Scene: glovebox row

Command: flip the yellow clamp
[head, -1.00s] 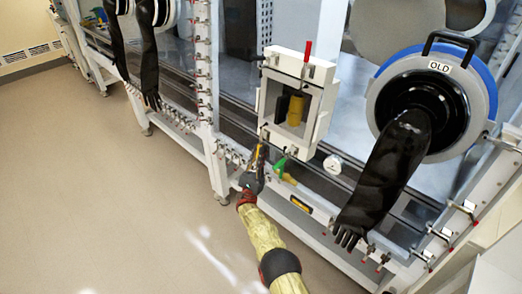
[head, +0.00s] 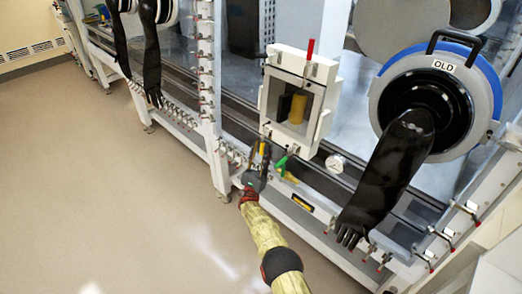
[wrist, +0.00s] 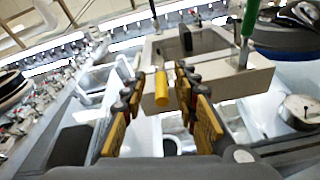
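The yellow clamp handle (wrist: 161,90) shows in the wrist view as a short yellow cylinder at the near lower side of the white box (wrist: 215,78). My gripper (wrist: 162,108) is open, with its yellow-padded fingers apart on either side of the handle in that view. I see no contact, and the depth between them is hard to judge. In the head view my gripper (head: 259,160) is at the lower left of the white box (head: 329,117). There the clamp cannot be told apart from the yellow finger pads.
A green handle (head: 282,164) is just right of my gripper, and a red handle (head: 310,49) stands on top of the box. A round gauge (head: 335,163) and a black glove (head: 388,177) are farther right. The floor (head: 100,190) on the left is clear.

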